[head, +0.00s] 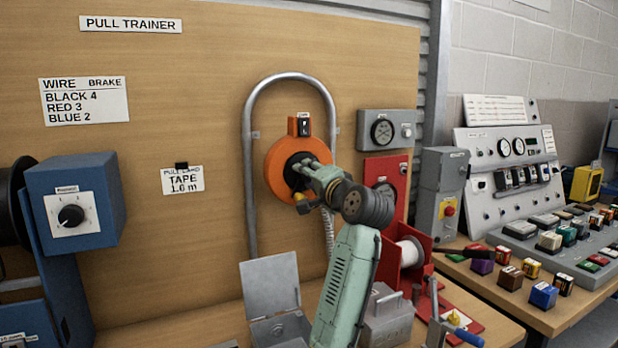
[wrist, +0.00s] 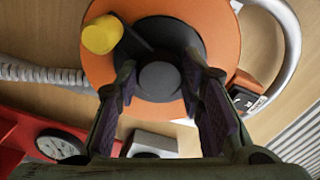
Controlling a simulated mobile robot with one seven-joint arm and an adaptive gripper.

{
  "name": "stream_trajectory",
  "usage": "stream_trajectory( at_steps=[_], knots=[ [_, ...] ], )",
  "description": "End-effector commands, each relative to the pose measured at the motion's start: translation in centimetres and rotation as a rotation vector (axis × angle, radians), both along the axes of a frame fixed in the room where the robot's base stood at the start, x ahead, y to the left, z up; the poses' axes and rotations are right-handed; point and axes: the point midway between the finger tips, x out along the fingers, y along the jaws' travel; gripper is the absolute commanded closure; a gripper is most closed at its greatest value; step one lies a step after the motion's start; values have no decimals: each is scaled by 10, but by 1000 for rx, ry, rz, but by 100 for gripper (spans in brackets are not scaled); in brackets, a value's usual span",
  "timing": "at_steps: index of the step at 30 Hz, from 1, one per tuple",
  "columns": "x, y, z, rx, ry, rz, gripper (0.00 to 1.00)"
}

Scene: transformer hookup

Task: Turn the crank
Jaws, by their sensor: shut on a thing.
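The crank is on a round orange reel (head: 276,185) mounted on the wooden board. In the wrist view the orange disc (wrist: 225,35) has a dark grey round hub (wrist: 160,80) at its middle. A thin dark crank arm (wrist: 137,40) runs from near the hub to a yellow knob (wrist: 101,35). The yellow knob also shows in the head view (head: 303,207), below my gripper. My gripper (head: 300,167) reaches to the middle of the reel. In the wrist view its two dark fingers (wrist: 163,90) stand on either side of the hub, shut on it. The exact contact is partly hidden.
A grey bent pipe (head: 290,76) arches around the reel. A blue box with a dial (head: 85,198) is at left. A red panel (head: 385,168), wire spool (head: 405,254) and open grey box (head: 270,287) sit close to my arm. A label (head: 183,180) reads TAPE 1.6 m.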

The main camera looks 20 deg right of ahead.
Motion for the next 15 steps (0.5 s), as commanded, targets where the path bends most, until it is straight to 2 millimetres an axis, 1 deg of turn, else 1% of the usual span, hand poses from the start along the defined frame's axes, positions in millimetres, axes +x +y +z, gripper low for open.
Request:
stream_trajectory(
  at_steps=[10, 11, 15],
  knots=[
    [0, 0, 1, 1, -3, -2, 100],
    [0, 0, 1, 1, -3, -2, 64],
    [0, 0, 1, 1, -2, -1, 54]
  ],
)
